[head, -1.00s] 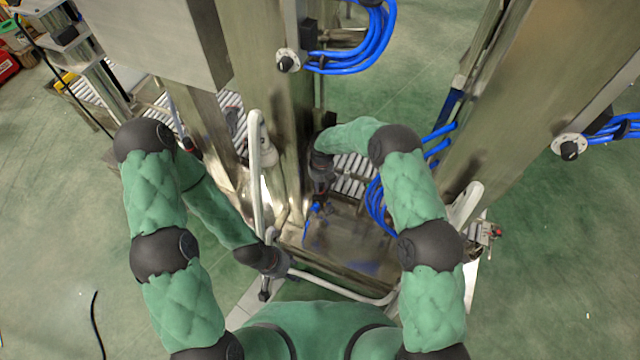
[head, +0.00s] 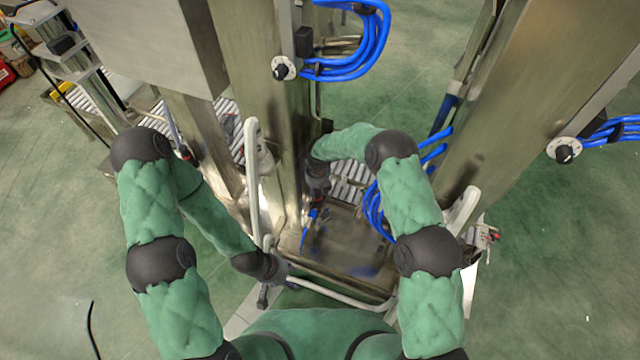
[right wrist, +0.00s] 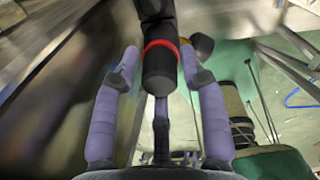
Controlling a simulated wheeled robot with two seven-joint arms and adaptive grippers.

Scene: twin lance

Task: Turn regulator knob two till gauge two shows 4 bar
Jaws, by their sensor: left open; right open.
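A black regulator knob on a round pale dial (head: 283,68) is on the steel column at upper centre in the head view. A second similar knob (head: 564,152) is on the right column. I cannot tell which is knob two, and no gauge face is readable. My left gripper (head: 264,296) is open, low by the white tube frame, away from both knobs. My right gripper (head: 314,213) is open, pointing down beside the centre column, well below its knob. In the right wrist view, a black cylinder with a red ring (right wrist: 160,65) appears between the open fingers; contact is unclear.
Blue hoses (head: 375,50) loop beside the centre knob, and more run from the right knob. A white bent tube frame (head: 252,180) stands by my left forearm. A steel plate (head: 345,240) lies below my right gripper. Green floor is open at far right.

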